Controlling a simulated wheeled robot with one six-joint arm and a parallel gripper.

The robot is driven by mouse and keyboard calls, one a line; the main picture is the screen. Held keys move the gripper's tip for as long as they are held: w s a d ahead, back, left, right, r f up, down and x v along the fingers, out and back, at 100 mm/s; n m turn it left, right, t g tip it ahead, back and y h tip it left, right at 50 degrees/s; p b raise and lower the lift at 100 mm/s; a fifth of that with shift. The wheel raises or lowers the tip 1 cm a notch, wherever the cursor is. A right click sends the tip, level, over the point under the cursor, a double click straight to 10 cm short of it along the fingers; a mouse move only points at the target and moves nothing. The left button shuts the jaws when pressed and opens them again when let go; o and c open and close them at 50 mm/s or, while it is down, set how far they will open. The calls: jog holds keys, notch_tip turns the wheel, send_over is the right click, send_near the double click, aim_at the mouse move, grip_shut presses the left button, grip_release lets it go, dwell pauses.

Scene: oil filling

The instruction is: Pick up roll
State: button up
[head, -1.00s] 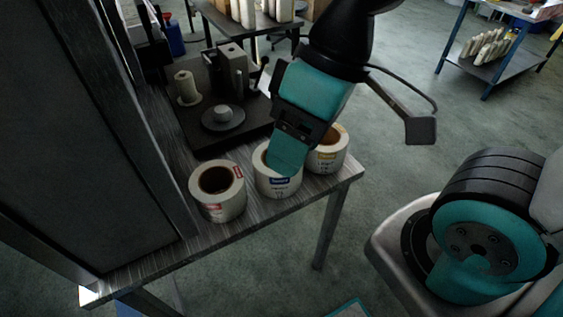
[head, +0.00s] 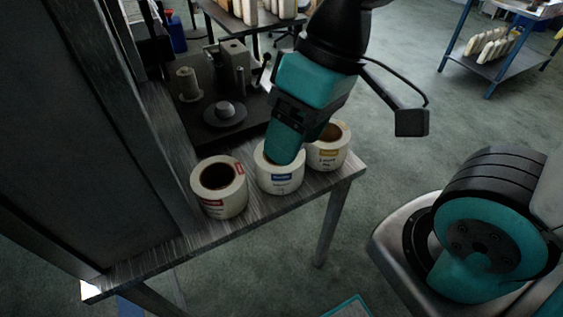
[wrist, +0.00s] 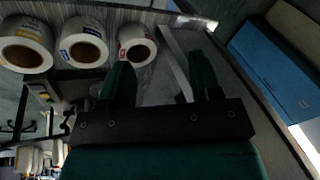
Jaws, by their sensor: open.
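Three white label rolls stand in a row on a grey wood-grain table (head: 240,222). The left roll (head: 221,201) has a red label, the middle roll (head: 283,183) a blue one, the right roll (head: 330,158) a yellow one. My gripper (head: 281,158) points down and covers part of the middle roll in the head view. In the wrist view my gripper (wrist: 160,68) has its two fingers apart with nothing between them. There, the red-label roll (wrist: 124,34), blue-label roll (wrist: 71,31) and yellow-label roll (wrist: 14,29) lie beyond the fingertips, toward the upper left.
A dark machine base (head: 205,122) with a spool and posts stands behind the rolls. A tall dark panel (head: 50,120) bounds the table's left side. A blue-legged table (head: 505,70) stands far right. Floor is open between.

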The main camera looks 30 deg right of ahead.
jog(key=w+d+f+m+h+b, duration=0.25)
jog(key=w+d+f+m, duration=0.25)
jog(key=w+f+m, duration=0.35)
jog(key=m+h+b, duration=0.2)
jog(key=m, duration=0.7)
send_over(296, 161)
notch_tip(296, 161, down, 3)
jog(key=shift+m+y, duration=0.25)
jog(key=f, duration=1.1)
jog(key=shift+s+a, duration=0.3)
jog(key=shift+s, duration=0.05)
jog(key=shift+w+d+f+p, duration=0.1)
jog(key=shift+f+p, duration=0.05)
jog(key=shift+f, duration=0.9)
jog(key=shift+w+d+f+p, duration=0.1)
jog(key=shift+w+f, duration=0.05)
jog(key=shift+f, duration=0.85)
jog(key=shift+w+d+f+p, duration=0.1)
jog(key=shift+f+p, duration=0.05)
jog(key=shift+f, duration=0.9)
jog(key=shift+c, duration=0.2)
jog(key=shift+r, duration=0.1)
grip_shut()
